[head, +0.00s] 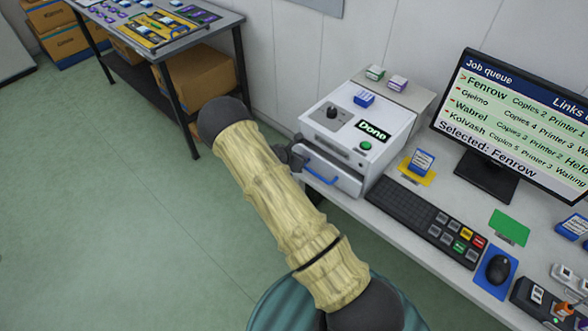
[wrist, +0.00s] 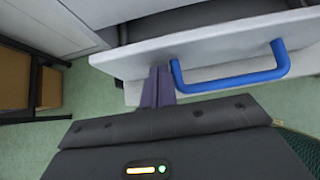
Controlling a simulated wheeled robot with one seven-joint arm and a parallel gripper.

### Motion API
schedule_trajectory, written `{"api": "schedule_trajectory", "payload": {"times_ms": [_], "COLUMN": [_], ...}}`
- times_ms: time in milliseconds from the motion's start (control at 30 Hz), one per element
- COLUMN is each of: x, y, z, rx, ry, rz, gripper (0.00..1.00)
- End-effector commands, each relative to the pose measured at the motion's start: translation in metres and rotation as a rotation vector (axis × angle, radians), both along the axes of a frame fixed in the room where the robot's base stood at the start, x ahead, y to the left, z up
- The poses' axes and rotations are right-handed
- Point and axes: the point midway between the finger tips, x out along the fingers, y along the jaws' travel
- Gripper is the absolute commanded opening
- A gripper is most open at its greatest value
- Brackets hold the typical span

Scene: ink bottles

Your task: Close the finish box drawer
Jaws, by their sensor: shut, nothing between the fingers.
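The finish box (head: 355,128) is a white machine on the desk with a dark knob, a "Done" display and a green button. Its drawer (head: 332,172) sticks out at the front, with a blue handle (head: 321,179). In the wrist view the drawer front (wrist: 215,55) and the blue handle (wrist: 236,75) show large, with a dark gap behind the front's top edge. My gripper (wrist: 157,88) is shut and empty. Its fingertips are at the drawer front, left of the handle; I cannot tell whether they touch it. In the head view my arm partly hides the gripper.
A keyboard (head: 425,221), a monitor (head: 510,120) and a blue ink box on a yellow pad (head: 417,176) stand right of the finish box. Small ink boxes (head: 364,98) sit on and behind it. A side table (head: 160,35) is at left. Green floor is free.

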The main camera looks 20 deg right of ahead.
Motion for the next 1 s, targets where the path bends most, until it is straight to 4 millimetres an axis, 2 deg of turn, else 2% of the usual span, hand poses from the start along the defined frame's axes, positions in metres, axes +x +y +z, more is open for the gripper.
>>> {"api": "schedule_trajectory", "payload": {"times_ms": [100,200,700,867,1000], "x": [0.008,0.012,0.014,0.010,0.002], "y": [-0.016,-0.022,-0.032,-0.022,-0.001], "z": [-0.002,-0.001,0.003,0.003,0.002], "rx": [-0.001,0.000,-0.008,-0.009,-0.005], "ry": [-0.002,-0.001,-0.005,-0.005,-0.002], "rz": [-0.004,-0.002,-0.011,-0.011,-0.008], "gripper": [0.00,0.00,0.00,0.00,0.00]}}
